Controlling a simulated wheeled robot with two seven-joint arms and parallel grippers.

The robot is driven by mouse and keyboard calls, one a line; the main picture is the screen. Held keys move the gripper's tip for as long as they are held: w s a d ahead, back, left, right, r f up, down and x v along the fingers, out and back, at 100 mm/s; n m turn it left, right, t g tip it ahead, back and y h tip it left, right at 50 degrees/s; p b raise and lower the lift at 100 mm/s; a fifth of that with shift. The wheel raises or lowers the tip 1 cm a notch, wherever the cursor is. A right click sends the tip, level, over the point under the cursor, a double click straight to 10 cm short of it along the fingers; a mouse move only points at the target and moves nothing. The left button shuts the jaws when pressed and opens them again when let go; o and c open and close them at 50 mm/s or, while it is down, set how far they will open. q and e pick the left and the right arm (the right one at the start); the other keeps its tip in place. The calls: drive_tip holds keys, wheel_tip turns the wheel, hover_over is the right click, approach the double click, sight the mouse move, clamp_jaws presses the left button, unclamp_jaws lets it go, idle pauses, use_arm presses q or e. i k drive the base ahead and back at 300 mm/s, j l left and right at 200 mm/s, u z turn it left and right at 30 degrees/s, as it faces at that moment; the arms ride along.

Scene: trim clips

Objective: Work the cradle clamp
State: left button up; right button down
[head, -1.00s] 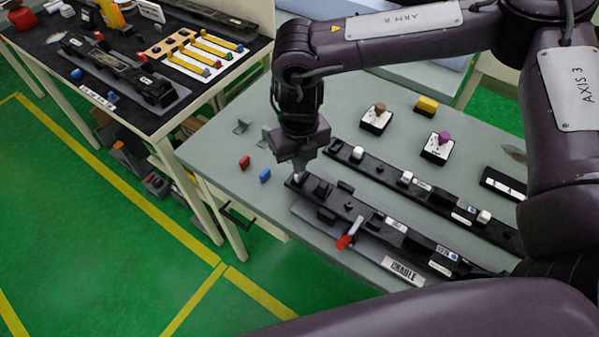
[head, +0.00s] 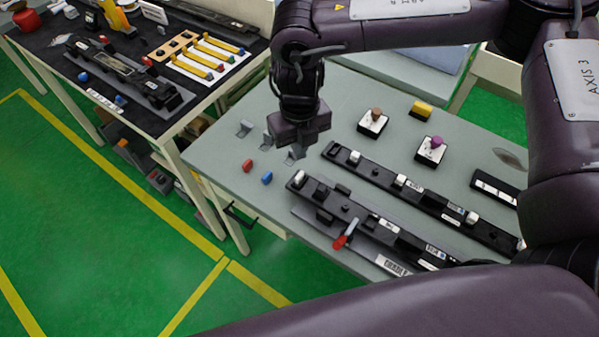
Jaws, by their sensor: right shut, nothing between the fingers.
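The cradle (head: 312,215) is a grey base near the table's front edge, with a black trim strip (head: 385,232) lying in it. The cradle clamp's red-handled lever (head: 345,235) sticks out on the near side, toward the front. A white clip (head: 299,178) sits at the strip's left end. My right gripper (head: 295,155) is shut and empty, pointing down just above and behind that end, apart from the clip. Its fingertips are small in the picture. My left gripper is not in view.
A second black strip (head: 450,211) with several white clips lies behind. Red (head: 247,166) and blue (head: 267,178) blocks lie at left. Purple (head: 437,142) and brown (head: 376,113) buttons and a yellow block (head: 421,108) stand further back. A dark-topped bench (head: 130,118) is at upper left.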

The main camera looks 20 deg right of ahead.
sight(342, 241)
drive_tip(key=k, duration=1)
